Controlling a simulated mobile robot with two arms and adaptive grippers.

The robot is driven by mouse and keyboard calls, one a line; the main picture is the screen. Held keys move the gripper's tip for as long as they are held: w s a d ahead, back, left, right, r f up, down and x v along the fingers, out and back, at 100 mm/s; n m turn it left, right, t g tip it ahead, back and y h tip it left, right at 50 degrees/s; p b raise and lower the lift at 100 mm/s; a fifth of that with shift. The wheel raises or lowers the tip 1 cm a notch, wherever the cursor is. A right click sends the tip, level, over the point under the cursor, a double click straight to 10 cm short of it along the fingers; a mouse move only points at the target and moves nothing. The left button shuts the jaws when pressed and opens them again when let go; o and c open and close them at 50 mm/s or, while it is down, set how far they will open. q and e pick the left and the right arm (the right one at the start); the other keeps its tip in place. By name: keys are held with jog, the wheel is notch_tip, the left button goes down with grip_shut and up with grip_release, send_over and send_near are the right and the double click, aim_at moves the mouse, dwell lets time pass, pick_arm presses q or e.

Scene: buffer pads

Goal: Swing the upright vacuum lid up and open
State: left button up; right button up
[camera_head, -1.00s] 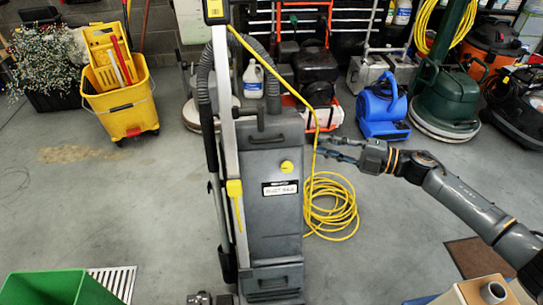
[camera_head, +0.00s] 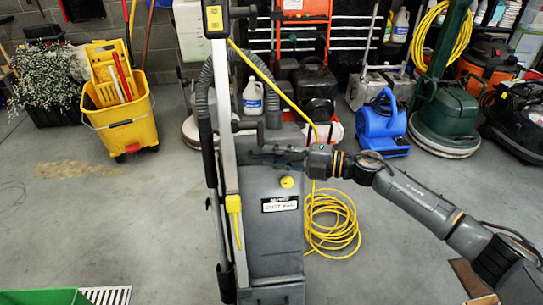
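The upright vacuum (camera_head: 276,235) stands in the middle of the head view. It has a tall grey body with a white label and a yellow round knob (camera_head: 287,182). Its lid (camera_head: 268,135) at the top of the body looks closed. My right gripper (camera_head: 278,156) reaches in from the right, its dark fingers across the front of the body's upper part, just below the top edge. The dark fingers blend with the grey body and the handle area there, so finger opening and contact are unclear. My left gripper is not in view.
A yellow cord (camera_head: 334,222) lies coiled right of the vacuum. The vacuum's pole (camera_head: 228,150) and hose rise on its left. A yellow mop bucket (camera_head: 122,118), blue blower (camera_head: 382,122) and green floor machine (camera_head: 445,120) stand behind. A green bin (camera_head: 45,297) is at bottom left.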

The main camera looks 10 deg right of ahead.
jog(key=shift+w+a, duration=0.15)
jog(key=shift+a, duration=0.25)
jog(key=shift+c, duration=0.2)
grip_shut()
